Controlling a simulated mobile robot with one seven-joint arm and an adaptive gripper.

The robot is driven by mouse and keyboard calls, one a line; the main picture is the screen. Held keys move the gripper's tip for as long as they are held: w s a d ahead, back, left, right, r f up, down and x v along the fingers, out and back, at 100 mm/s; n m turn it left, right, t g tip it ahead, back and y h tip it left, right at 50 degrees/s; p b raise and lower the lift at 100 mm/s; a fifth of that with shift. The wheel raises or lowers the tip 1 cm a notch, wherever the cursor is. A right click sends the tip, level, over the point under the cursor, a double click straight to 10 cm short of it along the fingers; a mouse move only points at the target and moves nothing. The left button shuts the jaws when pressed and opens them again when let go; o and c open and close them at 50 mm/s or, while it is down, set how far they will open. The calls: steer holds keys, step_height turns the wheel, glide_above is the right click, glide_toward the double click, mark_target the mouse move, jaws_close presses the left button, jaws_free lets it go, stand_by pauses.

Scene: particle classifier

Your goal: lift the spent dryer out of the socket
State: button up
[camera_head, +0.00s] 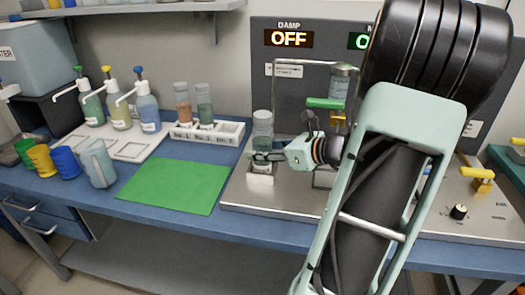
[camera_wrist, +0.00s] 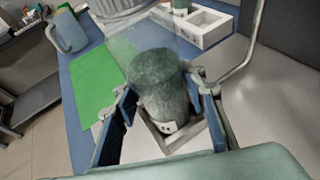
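The spent dryer is a clear cylinder (camera_head: 262,124) with dark green-grey filling, standing upright in a white socket (camera_head: 261,178) on the steel bench plate. In the wrist view the dryer (camera_wrist: 163,95) fills the middle, with its lower end inside the square socket rim (camera_wrist: 197,134). My gripper (camera_head: 264,157) is at the dryer's lower part, coming in from the right. In the wrist view the fingers of my gripper (camera_wrist: 164,92) stand on both sides of the dryer, very close to it. I cannot tell whether they press on it.
A white rack (camera_head: 207,134) with two similar cylinders stands behind to the left. A green mat (camera_head: 174,186) lies clear at left. A metal pipe frame (camera_head: 300,63) rises just behind the socket. Bottles, cups and a jug (camera_head: 98,163) stand farther left. A sign reads DAMP OFF (camera_head: 289,38).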

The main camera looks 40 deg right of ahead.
steer(key=c, duration=0.7)
steer(key=shift+r, duration=0.1)
